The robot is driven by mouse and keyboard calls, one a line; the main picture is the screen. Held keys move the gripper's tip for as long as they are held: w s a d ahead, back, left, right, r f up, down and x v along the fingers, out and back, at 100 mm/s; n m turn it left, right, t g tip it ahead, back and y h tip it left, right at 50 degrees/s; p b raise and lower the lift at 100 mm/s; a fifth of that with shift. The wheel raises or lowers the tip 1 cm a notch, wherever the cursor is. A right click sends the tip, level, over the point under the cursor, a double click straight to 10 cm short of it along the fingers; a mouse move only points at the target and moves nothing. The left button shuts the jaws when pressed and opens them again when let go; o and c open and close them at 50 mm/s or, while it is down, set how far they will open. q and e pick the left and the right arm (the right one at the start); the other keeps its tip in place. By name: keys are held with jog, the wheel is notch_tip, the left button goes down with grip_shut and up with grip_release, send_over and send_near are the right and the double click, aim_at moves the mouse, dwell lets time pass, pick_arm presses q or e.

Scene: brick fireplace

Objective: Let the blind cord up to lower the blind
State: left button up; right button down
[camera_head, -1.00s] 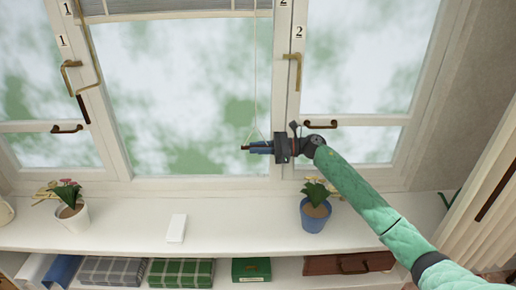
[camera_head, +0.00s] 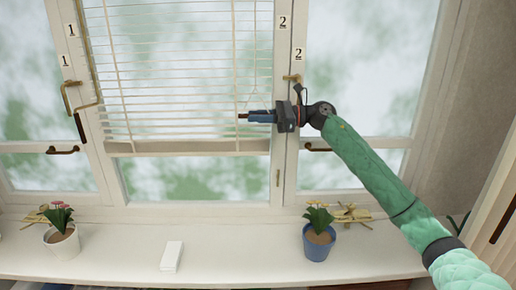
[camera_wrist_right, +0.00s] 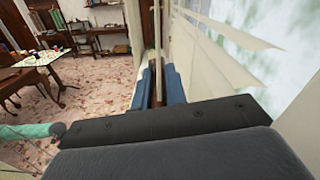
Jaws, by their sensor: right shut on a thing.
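The white slatted blind (camera_head: 175,75) hangs over the middle window, its bottom rail (camera_head: 190,147) well above the sill. Its thin pale cord (camera_head: 254,50) comes down at the right and spreads into a small triangle above a brown handle (camera_head: 242,116). My right gripper (camera_head: 260,116), with blue fingers, is shut on this handle at about the height of the lower slats. In the wrist view the brown handle (camera_wrist_right: 157,88) sits between the blue fingers (camera_wrist_right: 157,85), with blind slats (camera_wrist_right: 225,65) close to the right. My left gripper is not in view.
Brass window handles (camera_head: 292,78) (camera_head: 68,95) stick out of the frames. A blue-potted plant (camera_head: 318,240), a white-potted plant (camera_head: 62,238) and a white block (camera_head: 171,256) stand on the sill (camera_head: 230,260). A curtain (camera_head: 495,190) hangs at the right.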

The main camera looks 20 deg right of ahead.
notch_tip(320, 180, up, 11)
jog(key=shift+f, duration=0.1)
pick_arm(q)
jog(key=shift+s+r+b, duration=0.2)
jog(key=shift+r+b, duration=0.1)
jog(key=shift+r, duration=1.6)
pick_arm(e)
jog(key=shift+r, duration=0.75)
jog(key=c, duration=1.4)
grip_release()
jog(key=shift+c, duration=0.2)
jog(key=shift+f, duration=0.1)
